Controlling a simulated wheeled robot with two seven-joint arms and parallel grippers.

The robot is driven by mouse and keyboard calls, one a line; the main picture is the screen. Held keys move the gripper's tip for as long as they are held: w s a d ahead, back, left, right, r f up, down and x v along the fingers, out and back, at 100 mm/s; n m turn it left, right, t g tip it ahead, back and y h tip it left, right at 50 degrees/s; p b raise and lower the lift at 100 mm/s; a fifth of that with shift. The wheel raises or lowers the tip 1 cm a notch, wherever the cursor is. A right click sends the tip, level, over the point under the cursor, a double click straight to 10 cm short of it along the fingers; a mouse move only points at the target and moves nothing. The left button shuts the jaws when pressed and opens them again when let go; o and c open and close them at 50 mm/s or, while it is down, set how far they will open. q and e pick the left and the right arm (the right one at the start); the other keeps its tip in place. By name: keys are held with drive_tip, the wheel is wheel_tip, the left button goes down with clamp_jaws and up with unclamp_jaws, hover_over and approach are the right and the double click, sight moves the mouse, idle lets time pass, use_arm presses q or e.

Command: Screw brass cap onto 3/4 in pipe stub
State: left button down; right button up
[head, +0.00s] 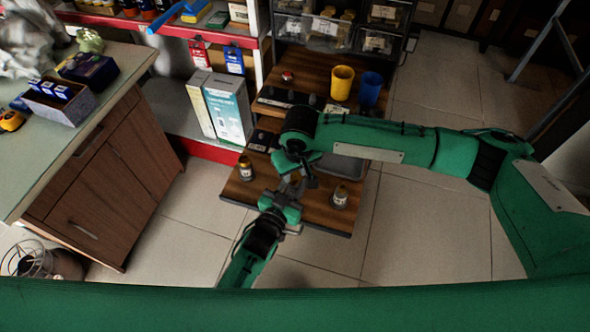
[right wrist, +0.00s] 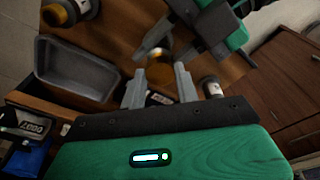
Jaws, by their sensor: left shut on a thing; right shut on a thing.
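My right gripper (head: 291,181) reaches down over the low wooden bench and meets my left gripper (head: 284,198), which comes up from below. In the right wrist view, the right gripper's fingers (right wrist: 160,88) are on both sides of a brass-coloured round piece, apparently the brass cap (right wrist: 159,73). The left gripper (right wrist: 168,36) is close beyond it, its grey fingers at the far end of this piece. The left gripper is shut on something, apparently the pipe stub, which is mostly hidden. I cannot tell whether cap and stub touch.
Two small labelled brass-coloured pieces stand on the wooden bench (head: 232,190), one left (head: 246,169) and one right (head: 340,197) of the grippers. A grey tray (right wrist: 75,70) lies beside them. Yellow (head: 342,83) and blue (head: 370,88) cups stand farther back. A cabinet (head: 110,180) stands left.

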drive_tip(key=shift+f, duration=0.5)
drive_tip(key=m, duration=0.6)
drive_tip(key=shift+s+a+h, duration=0.15)
drive_tip(key=shift+a+h, duration=0.1)
drive_tip(key=shift+h, duration=0.05)
drive_tip(key=m, duration=0.4)
drive_tip(key=shift+h, duration=0.3)
drive_tip(key=m, duration=0.4)
drive_tip(key=shift+a+m, duration=0.15)
drive_tip(key=shift+m, duration=0.25)
drive_tip(key=m, duration=0.4)
drive_tip(key=shift+m+g+h, duration=0.3)
drive_tip(key=shift+g, duration=0.1)
drive_tip(key=shift+w+m, duration=0.25)
drive_tip(key=shift+m, duration=0.95)
drive_tip(key=m, duration=0.3)
drive_tip(key=shift+w+g, duration=0.1)
drive_tip(key=shift+g, duration=0.2)
drive_tip(key=m, duration=0.5)
drive_tip(key=shift+w+d+g, duration=0.1)
drive_tip(key=shift+d+g, duration=0.1)
drive_tip(key=shift+g, duration=0.1)
